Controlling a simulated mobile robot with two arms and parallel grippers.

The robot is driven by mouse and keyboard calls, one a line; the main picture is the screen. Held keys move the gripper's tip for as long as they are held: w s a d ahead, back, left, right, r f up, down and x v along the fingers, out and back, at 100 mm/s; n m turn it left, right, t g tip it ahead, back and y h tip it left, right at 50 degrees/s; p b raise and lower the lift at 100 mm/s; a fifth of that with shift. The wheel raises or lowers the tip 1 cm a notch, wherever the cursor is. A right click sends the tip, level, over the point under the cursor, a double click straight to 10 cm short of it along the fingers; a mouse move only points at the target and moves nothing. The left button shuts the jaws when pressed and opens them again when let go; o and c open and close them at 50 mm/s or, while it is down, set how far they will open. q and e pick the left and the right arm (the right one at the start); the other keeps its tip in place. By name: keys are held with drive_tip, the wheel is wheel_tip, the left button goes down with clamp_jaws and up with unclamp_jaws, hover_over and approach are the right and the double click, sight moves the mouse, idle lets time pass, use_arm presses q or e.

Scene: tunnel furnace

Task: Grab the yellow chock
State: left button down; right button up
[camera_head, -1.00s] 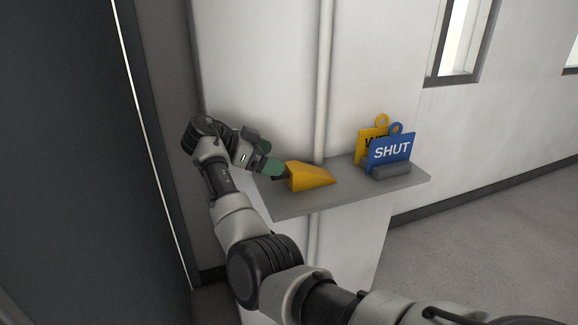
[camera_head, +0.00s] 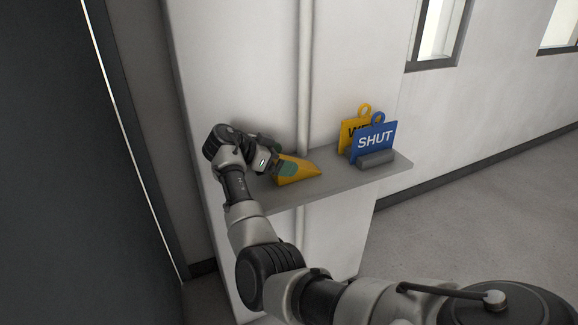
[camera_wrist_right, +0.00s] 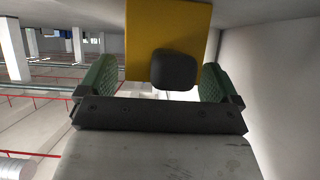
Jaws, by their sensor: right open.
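The yellow chock (camera_head: 299,173) is a wedge lying at the left end of a grey wall shelf (camera_head: 340,181), its thin end toward the right. My right gripper (camera_head: 283,165) is at the chock's thick left end, with a green finger pad overlapping the chock in the head view. In the right wrist view the chock (camera_wrist_right: 150,40) stands between the two green pads of the open gripper (camera_wrist_right: 155,85), with a gap at least on the left. A dark rounded block (camera_wrist_right: 174,70) shows in front of the chock's face. My left gripper is not in view.
A blue "SHUT" tag (camera_head: 375,142) and a yellow tag (camera_head: 349,130) stand in a grey holder (camera_head: 378,159) at the shelf's right end. A vertical pipe (camera_head: 304,80) runs up the wall behind the shelf. A dark door or panel (camera_head: 60,180) stands at the left.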

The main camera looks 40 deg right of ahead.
drive_tip(key=shift+d+f, duration=0.25)
drive_tip(key=shift+d, duration=0.05)
drive_tip(key=shift+c, duration=0.4)
drive_tip(key=c, duration=1.2)
drive_tip(key=shift+r, duration=0.1)
